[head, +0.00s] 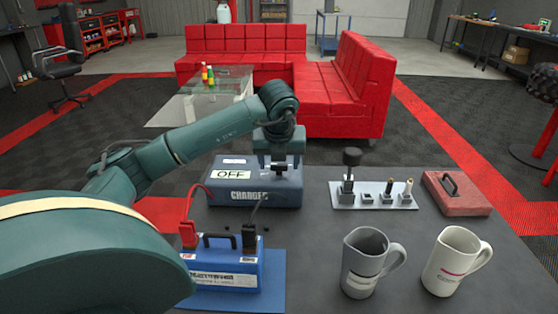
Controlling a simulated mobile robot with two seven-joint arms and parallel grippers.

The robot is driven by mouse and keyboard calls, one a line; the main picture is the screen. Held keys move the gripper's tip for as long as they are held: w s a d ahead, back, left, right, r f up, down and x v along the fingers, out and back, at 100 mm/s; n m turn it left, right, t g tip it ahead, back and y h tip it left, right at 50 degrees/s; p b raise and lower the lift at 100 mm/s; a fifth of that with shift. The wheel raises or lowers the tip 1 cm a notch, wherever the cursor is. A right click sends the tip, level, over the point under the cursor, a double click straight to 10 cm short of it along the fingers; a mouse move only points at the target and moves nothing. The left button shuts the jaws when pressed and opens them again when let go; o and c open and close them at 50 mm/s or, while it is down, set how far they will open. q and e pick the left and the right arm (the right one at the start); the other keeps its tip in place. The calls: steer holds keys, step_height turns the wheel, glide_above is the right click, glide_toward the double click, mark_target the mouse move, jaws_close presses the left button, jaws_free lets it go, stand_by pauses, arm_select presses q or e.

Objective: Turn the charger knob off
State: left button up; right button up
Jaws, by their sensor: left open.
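The charger (228,190) is a blue-grey box on the dark table, with a white "OFF" label on its top left and "CHARGER" lettering on its front. My left gripper (282,172) is above the charger's right part, pointing down, with its jaws open. A small dark shape sits between or just below the fingers. It may be the knob, but the gripper partly hides it, and I cannot tell its setting or whether the fingers touch it. My right gripper is not in view.
A blue battery (222,277) with red and black clamps stands in front of the charger. Two mugs (366,265) (454,262), a metal plate with sockets (374,198) and a red case (458,195) are to the right. Bare table (310,225) lies between.

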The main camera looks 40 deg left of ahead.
arm_select(q)
steer(key=p+v, duration=0.1)
steer(key=v, duration=1.2)
steer(key=shift+p, duration=0.4)
steer(key=shift+r, duration=0.1)
